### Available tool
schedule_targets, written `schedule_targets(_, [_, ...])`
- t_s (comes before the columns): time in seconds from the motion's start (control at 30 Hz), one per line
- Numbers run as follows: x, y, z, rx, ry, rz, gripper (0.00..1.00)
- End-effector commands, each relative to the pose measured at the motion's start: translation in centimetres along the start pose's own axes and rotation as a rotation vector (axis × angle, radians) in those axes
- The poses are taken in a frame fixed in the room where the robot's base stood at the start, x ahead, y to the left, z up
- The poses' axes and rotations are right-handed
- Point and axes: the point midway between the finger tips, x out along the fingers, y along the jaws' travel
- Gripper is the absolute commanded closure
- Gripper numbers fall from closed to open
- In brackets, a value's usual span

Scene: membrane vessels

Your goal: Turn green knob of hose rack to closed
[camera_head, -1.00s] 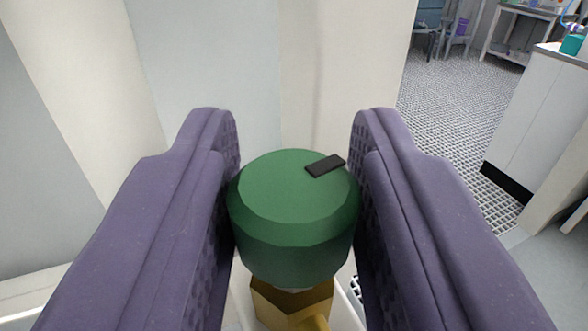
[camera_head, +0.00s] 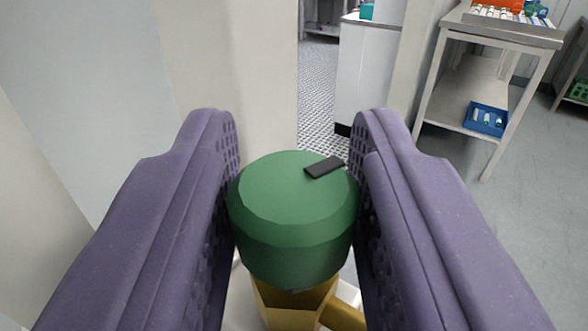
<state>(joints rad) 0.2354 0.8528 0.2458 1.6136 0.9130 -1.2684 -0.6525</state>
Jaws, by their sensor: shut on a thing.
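The green knob (camera_head: 290,215) is in the lower middle of the view, with a black mark (camera_head: 325,167) on the far right part of its top. It sits on a brass fitting (camera_head: 290,304), whose brass side branch (camera_head: 343,316) points to the lower right. My gripper (camera_head: 294,170) has its two purple fingers on the left and right sides of the knob, shut on it. The rest of the hose rack is mostly hidden below the fingers and knob.
A pale wall or column (camera_head: 232,62) stands close behind on the left. Past it is grating floor (camera_head: 317,90) and a white cabinet (camera_head: 364,70). A metal table (camera_head: 500,32) with a blue box (camera_head: 487,118) on its lower shelf stands at the back right. Grey floor (camera_head: 545,180) is free at right.

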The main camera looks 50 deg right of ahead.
Motion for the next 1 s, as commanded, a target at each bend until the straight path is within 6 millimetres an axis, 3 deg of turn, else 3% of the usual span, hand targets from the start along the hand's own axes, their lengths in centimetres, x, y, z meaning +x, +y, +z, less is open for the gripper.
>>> schedule_targets(0.4, [0.0,0.0,0.0,0.001,-0.001,0.005,0.94])
schedule_targets(0.43, [0.0,0.0,0.0,0.001,-0.001,0.005,0.57])
schedule_targets(0.5, [0.0,0.0,0.1,0.001,-0.001,0.005,0.46])
schedule_targets(0.8, [-0.3,0.0,0.0,-0.001,-0.002,0.004,0.46])
schedule_targets(1.0, [-3.4,-0.1,-0.2,-0.003,-0.001,0.001,0.46])
